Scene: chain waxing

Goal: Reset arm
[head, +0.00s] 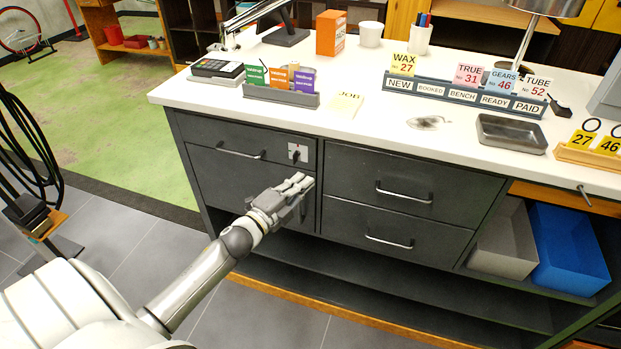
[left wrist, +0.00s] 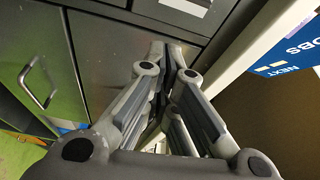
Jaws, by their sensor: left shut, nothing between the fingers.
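My left gripper (head: 296,184) is shut and empty in the head view. It is in front of the dark grey counter cabinet, just below the small lock plate (head: 297,153). In the left wrist view its fingers (left wrist: 172,52) come together in front of a dark drawer face (left wrist: 105,60). I cannot tell if the fingertips touch the cabinet. My left arm reaches in from the lower left of the head view. My right gripper is not in view.
The white counter (head: 370,110) carries a card rack (head: 460,93), a metal tray (head: 511,133) and a card terminal (head: 217,68). Drawer handles (head: 404,192) stick out from the front. A blue bin (head: 567,250) sits on the lower right shelf.

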